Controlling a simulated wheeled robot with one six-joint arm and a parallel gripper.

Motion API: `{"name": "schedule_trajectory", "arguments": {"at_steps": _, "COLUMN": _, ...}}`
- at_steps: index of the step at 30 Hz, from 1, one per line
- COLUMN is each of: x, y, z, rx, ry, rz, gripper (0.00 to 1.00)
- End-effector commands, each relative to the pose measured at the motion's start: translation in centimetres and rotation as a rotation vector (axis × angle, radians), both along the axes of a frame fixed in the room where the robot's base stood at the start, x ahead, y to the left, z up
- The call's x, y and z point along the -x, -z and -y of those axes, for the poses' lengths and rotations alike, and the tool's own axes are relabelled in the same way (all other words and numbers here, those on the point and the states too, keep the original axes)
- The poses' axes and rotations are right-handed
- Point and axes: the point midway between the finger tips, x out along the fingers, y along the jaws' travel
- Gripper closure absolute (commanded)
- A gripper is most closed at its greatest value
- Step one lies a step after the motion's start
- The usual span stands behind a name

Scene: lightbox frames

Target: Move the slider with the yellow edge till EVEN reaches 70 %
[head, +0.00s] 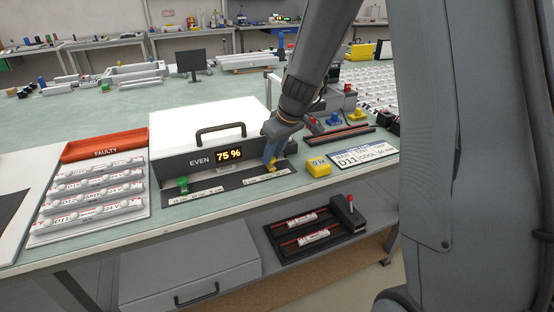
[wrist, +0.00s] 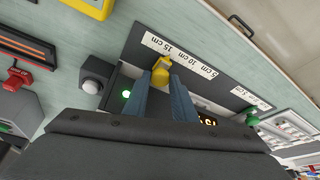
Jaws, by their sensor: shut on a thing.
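The white lightbox (head: 180,128) stands on the bench with a black handle on its lid. Its front display (head: 229,155) reads EVEN 75 %. In front is a dark slider panel (head: 230,186) with a green knob (head: 183,185) at left and a yellow knob (head: 272,168) at right. My gripper (head: 270,158) is shut on the yellow knob. In the wrist view the yellow knob (wrist: 162,72) sits between my two blue-grey fingertips (wrist: 163,82), beside a centimetre scale strip (wrist: 195,62). The display is mostly hidden there.
A yellow block (head: 319,166) and a label card (head: 362,156) lie right of the box. A rack of tubes (head: 92,193) and a red FAULTY tray (head: 104,150) are at left.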

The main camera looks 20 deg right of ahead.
Motion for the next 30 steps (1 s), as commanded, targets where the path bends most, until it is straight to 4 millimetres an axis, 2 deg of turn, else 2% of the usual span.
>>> {"name": "schedule_trajectory", "arguments": {"at_steps": 12, "x": 0.0, "y": -0.1, "z": -0.3, "rx": 0.000, "ry": -0.016, "rz": 0.000, "gripper": 1.00}}
{"name": "schedule_trajectory", "arguments": {"at_steps": 13, "x": 0.0, "y": -0.1, "z": -0.3, "rx": 0.000, "ry": -0.016, "rz": 0.000, "gripper": 0.71}}
{"name": "schedule_trajectory", "arguments": {"at_steps": 14, "x": 0.0, "y": -0.1, "z": -0.3, "rx": 0.001, "ry": -0.015, "rz": 0.000, "gripper": 0.68}}
{"name": "schedule_trajectory", "arguments": {"at_steps": 23, "x": 0.0, "y": -0.2, "z": -0.2, "rx": 0.000, "ry": -0.013, "rz": 0.000, "gripper": 0.68}}
{"name": "schedule_trajectory", "arguments": {"at_steps": 30, "x": 0.7, "y": -2.6, "z": 0.4, "rx": 0.001, "ry": -0.013, "rz": 0.005, "gripper": 0.68}}
